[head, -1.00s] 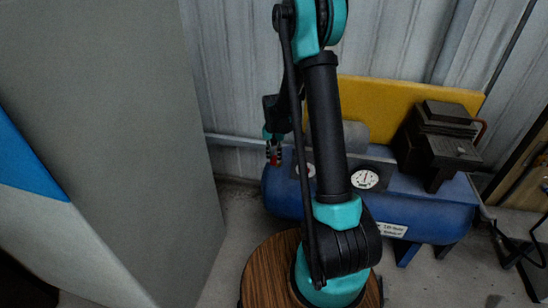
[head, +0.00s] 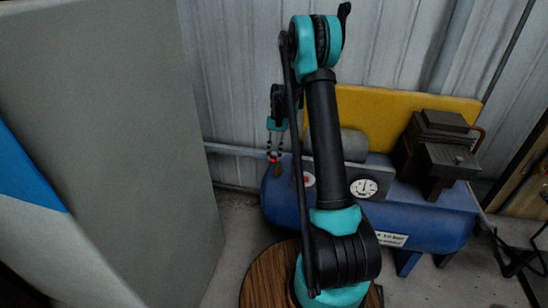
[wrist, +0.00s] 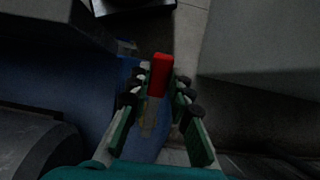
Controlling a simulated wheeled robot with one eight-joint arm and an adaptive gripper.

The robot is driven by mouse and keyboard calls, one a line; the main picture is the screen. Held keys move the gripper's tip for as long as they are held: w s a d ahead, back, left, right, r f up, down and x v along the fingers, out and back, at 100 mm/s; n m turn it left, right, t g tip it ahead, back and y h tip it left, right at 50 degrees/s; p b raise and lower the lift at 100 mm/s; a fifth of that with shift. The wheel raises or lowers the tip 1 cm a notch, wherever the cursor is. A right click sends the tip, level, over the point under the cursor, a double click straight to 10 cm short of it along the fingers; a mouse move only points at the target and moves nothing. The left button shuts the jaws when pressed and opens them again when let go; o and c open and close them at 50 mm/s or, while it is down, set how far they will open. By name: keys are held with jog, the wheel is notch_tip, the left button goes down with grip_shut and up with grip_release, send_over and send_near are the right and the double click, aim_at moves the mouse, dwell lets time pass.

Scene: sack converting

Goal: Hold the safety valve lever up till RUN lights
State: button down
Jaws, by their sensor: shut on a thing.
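The safety valve lever is a small red bar (wrist: 160,75). In the wrist view it stands between the fingertips of my gripper (wrist: 161,86), which is shut on it. In the head view my gripper (head: 275,152) points down at the left end of the blue tank (head: 430,222), with a bit of red at its tips. The valve body under the lever is mostly hidden by the fingers and too small to make out. I cannot make out a RUN light or whether one is lit.
A large grey cabinet (head: 120,130) is close on the left.

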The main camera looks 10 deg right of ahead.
jog(key=c, duration=1.4)
grip_release()
jog(key=shift+o, duration=0.2)
jog(key=v, duration=1.2)
jog(key=s+f+n+t+h, duration=0.1)
jog(key=s+t, duration=0.3)
jog(key=s, duration=1.3)
jog(key=s+d+f+n+t+h, duration=0.1)
jog(key=s+f+n+t, duration=0.2)
jog(key=s, duration=1.4)
jog(key=shift+d+t, duration=0.3)
jog(key=shift+t, duration=0.8)
